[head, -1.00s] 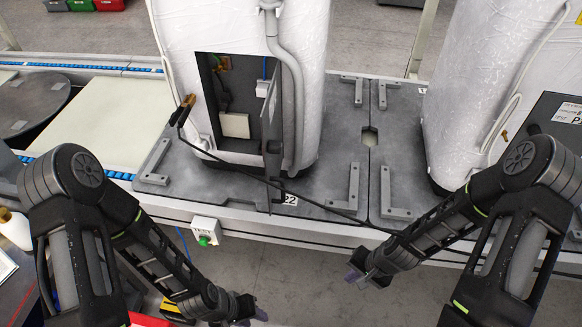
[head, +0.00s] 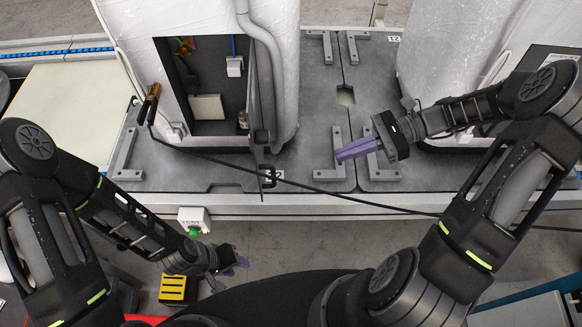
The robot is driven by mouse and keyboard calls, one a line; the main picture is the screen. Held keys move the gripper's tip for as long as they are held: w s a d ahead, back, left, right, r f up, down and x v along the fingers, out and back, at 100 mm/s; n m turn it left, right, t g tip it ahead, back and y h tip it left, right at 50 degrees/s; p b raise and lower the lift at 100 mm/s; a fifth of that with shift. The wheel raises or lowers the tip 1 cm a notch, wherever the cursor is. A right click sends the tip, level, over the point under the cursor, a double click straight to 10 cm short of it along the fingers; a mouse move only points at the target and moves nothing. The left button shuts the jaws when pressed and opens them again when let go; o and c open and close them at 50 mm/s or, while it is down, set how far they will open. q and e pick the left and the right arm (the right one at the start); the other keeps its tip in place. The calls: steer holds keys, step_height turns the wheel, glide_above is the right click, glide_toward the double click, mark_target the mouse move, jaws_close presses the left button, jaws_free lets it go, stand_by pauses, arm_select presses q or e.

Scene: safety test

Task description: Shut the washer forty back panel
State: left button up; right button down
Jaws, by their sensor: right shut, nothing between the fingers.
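The washer (head: 130,60) is a tall white wrapped unit on a grey pallet plate. Its back opening (head: 210,80) is uncovered and shows a dark inside with a white box and a pale block. The dark back panel (head: 265,95) stands swung open at the right side of the opening, seen nearly edge-on. My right gripper (head: 356,149), with purple fingers, is shut and empty, right of the panel and apart from it, above the plate. My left gripper (head: 232,268) hangs low in front of the line's edge, away from the washer; its fingers are too small and dark to read.
A black cable (head: 330,189) runs from a brass-ended clamp (head: 152,97) left of the opening across the front to the right. A second wrapped unit (head: 440,50) stands at right. Grey brackets (head: 338,155) rise from the plate. A green-button box (head: 194,220) hangs on the front edge.

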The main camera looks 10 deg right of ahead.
steer(key=shift+a+f, duration=0.1)
steer(key=shift+a, duration=0.05)
steer(key=r+x, duration=0.1)
steer(key=x, duration=1.2)
steer(key=shift+a, duration=0.45)
